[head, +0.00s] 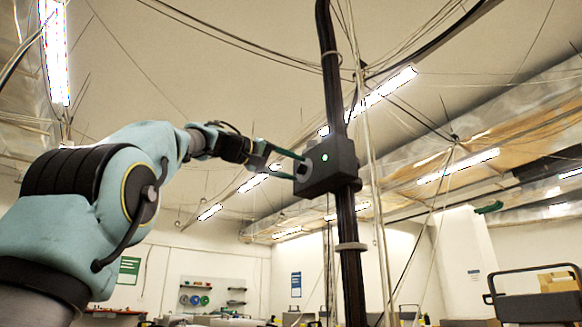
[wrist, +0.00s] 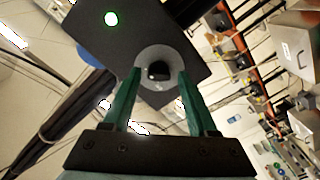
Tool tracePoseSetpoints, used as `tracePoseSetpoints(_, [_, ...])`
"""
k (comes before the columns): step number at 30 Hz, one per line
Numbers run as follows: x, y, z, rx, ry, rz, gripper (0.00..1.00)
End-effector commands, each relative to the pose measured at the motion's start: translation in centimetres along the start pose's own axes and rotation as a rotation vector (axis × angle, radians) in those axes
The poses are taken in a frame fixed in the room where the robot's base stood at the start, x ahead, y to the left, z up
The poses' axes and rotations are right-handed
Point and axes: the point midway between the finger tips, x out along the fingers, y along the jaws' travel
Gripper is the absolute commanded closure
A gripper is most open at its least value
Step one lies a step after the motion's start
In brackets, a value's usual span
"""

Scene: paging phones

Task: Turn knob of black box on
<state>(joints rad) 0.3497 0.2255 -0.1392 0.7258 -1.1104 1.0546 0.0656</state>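The black box (head: 327,168) is fixed to a dark vertical pole and shows a lit green light on its face. In the wrist view the box (wrist: 110,48) fills the upper middle, with the green light at its upper left. Its knob (wrist: 158,72) is a dark piece within a round grey ring. My gripper (wrist: 156,75) is open, with its two green fingers on either side of the knob. I cannot tell whether the fingers touch it. In the head view my gripper (head: 290,166) reaches the box's left side, and the knob is partly hidden there.
The dark pole (head: 350,255) runs vertically behind the box, with loose cables (head: 372,160) hanging close to its right. A dark metal-framed cart (head: 535,295) stands at the lower right. The space left of the box, below my arm, looks clear.

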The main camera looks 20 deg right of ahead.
Motion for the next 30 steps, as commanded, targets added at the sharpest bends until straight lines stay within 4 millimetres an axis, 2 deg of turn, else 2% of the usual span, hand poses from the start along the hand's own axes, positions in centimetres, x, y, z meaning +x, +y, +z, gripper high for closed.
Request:
tracePoseSetpoints(11, [-0.4, 0.0, -0.1, 0.000, 0.004, 0.000, 0.32])
tracePoseSetpoints(14, [-1.5, -0.1, 0.0, 0.000, 0.005, -0.001, 0.32])
tracePoseSetpoints(24, [-8.0, -0.2, 0.0, 0.001, 0.005, -0.003, 0.32])
tracePoseSetpoints(30, [-10.4, -0.1, 0.0, 0.000, 0.003, -0.001, 0.32])
